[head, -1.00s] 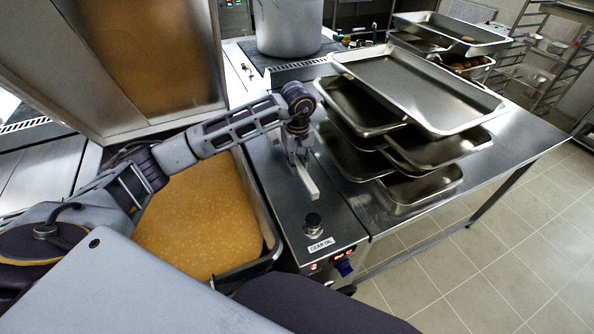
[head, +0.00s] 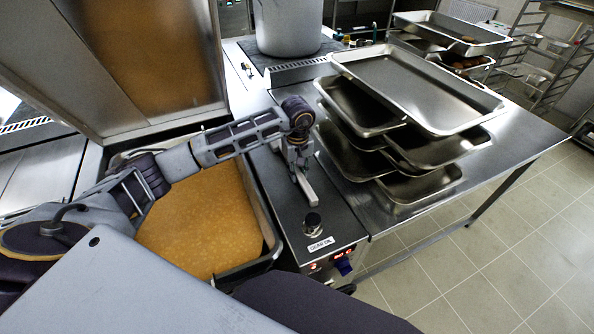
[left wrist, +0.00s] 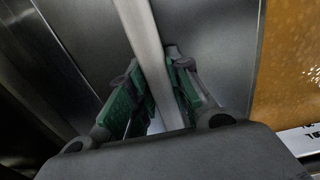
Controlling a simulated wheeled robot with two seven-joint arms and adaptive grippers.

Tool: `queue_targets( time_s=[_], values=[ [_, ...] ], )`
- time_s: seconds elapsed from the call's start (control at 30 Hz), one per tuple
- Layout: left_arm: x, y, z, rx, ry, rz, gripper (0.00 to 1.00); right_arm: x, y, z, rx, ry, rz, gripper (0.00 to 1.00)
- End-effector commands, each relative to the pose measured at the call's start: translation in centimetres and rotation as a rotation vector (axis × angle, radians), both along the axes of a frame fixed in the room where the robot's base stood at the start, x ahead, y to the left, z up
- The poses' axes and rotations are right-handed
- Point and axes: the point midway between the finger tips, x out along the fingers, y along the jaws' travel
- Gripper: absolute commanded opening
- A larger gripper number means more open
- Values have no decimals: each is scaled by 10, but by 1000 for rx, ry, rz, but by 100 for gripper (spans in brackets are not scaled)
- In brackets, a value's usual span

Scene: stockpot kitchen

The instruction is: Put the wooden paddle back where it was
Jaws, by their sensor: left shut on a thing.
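The paddle (head: 307,187) shows in the head view as a pale, narrow bar below my left gripper (head: 298,160), over the steel strip right of the oil vat. In the left wrist view the bar (left wrist: 150,55) runs between the green pads of my left gripper (left wrist: 158,95), which is shut on it. Only a straight part of the paddle shows; the rest is hidden by the gripper and wrist. I cannot tell whether the bar touches the surface below. My right gripper is not in view.
A vat of amber oil (head: 200,225) lies left of the steel strip, with a raised lid behind it. A black knob (head: 312,222) stands near the strip's front. Stacked steel trays (head: 420,90) stand close on the right. A stockpot (head: 288,25) stands behind.

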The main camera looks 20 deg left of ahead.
Motion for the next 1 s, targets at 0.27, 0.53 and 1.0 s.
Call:
queue_targets(
  time_s=[0.27, 0.53, 1.0],
  values=[
    [0, 0, -2, 0, 0, 0, 37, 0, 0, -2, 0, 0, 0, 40],
    [0, 0, -2, 0, 0, 0, 42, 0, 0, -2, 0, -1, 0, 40],
    [1, 0, 17, 0, -3, 0, 42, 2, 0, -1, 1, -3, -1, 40]
  ],
)
